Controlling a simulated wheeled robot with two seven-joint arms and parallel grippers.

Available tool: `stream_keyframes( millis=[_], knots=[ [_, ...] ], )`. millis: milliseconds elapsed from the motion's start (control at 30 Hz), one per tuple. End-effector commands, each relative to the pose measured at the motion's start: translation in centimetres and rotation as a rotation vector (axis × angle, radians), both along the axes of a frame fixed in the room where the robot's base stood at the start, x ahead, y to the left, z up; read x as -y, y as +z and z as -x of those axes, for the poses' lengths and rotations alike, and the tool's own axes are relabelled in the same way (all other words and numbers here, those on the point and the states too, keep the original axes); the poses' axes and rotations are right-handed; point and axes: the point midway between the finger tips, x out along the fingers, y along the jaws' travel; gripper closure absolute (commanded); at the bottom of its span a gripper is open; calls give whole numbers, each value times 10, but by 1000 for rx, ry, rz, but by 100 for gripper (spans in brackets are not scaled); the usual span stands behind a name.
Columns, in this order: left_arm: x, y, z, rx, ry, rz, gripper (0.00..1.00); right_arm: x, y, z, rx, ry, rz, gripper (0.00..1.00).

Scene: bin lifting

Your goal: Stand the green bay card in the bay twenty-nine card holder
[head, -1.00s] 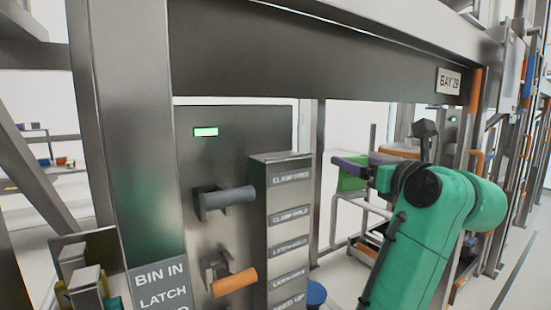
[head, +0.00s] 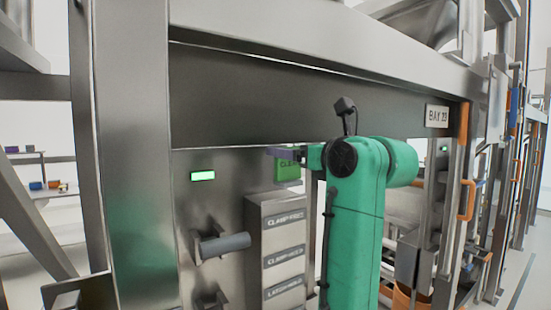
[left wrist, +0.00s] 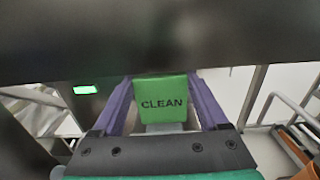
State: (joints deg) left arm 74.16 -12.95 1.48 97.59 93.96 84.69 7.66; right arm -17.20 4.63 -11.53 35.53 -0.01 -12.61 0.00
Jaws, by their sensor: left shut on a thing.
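The green card (head: 289,168), marked CLEAN, is in my left gripper (head: 284,152). In the left wrist view the card (left wrist: 161,99) is between the two purple fingers (left wrist: 161,112), which are shut on it, its lettering upright. In the head view the card hangs in front of the grey panel, above and a little right of the top of a grey block (head: 282,202) with a stack of labels. The sign BAY 29 (head: 437,116) is on the beam at the right. I cannot make out which part is the bay's card holder. My right gripper is not in view.
A lit green indicator (head: 203,176) and a grey handle (head: 224,245) are on the panel left of the block. A wide dark beam (head: 300,97) crosses just above my gripper. An upright post (head: 133,170) stands at left; orange handles (head: 468,190) are at right.

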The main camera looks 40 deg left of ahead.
Motion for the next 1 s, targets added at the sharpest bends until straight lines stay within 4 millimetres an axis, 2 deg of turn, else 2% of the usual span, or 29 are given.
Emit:
stream_keyframes(
  millis=[100,300,367,600,900,933,967,1000],
  knots=[
    [-23,4,-6,-1,3,-1,91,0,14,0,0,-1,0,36],
    [-50,2,-15,0,1,-1,91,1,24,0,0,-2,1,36],
    [-53,-1,-16,0,0,-1,91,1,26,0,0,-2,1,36],
    [-53,-34,-16,-1,0,-1,91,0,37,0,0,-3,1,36],
    [-53,-40,-16,1,-1,0,91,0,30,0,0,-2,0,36],
    [-53,-39,-16,1,-1,0,16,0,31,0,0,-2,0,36],
    [-53,-39,-16,1,-1,0,4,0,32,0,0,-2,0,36],
    [-53,-38,-16,1,-1,0,0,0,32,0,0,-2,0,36]
  ],
)
